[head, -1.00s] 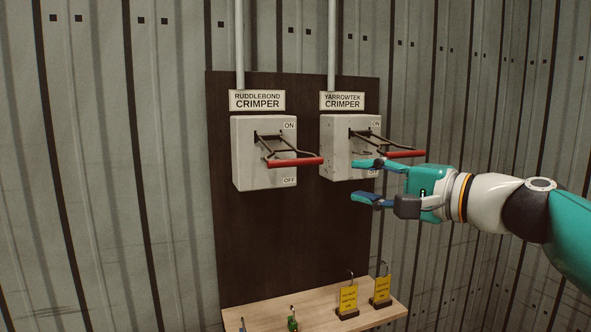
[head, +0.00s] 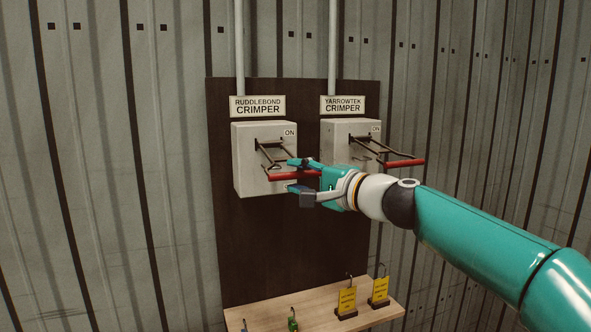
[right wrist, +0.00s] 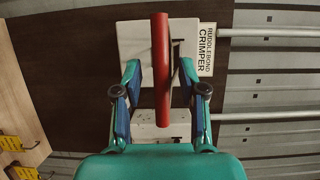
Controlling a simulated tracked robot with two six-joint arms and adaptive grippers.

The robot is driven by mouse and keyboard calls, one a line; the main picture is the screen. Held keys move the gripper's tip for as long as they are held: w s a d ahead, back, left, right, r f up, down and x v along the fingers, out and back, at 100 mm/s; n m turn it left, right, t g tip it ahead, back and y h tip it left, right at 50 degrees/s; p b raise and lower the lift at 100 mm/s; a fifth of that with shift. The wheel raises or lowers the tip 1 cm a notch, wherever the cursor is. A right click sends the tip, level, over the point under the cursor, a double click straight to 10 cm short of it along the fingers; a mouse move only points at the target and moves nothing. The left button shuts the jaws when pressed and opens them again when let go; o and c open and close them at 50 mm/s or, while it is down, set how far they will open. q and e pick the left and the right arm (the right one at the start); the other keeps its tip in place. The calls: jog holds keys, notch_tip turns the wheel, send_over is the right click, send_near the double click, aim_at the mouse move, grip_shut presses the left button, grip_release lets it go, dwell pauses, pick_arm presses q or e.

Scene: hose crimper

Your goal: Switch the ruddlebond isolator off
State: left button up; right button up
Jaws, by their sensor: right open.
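The ruddlebond isolator is a pale grey box (head: 250,165) under a plate (head: 257,106) reading RUDDLEBOND CRIMPER. Its black lever frame sticks out towards me, with a red crossbar handle (head: 280,177) at its end. ON is marked at the box's top right; the OFF mark below is mostly hidden by my gripper. My right gripper (head: 291,175) is open, one finger above the red handle and one below it. In the right wrist view, the red handle (right wrist: 161,60) runs between the spread fingers, with gaps on both sides. My left gripper is out of view.
A similar yarrowtek box (head: 340,150) with its own red handle (head: 405,163) is close on the right, beside my right arm. Below, a wooden shelf (head: 270,313) holds yellow tags (head: 347,300) and small items. The wall left of the board is clear.

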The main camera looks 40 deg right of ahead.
jog(key=shift+w+a, duration=0.1)
jog(key=shift+w, duration=0.5)
grip_shut()
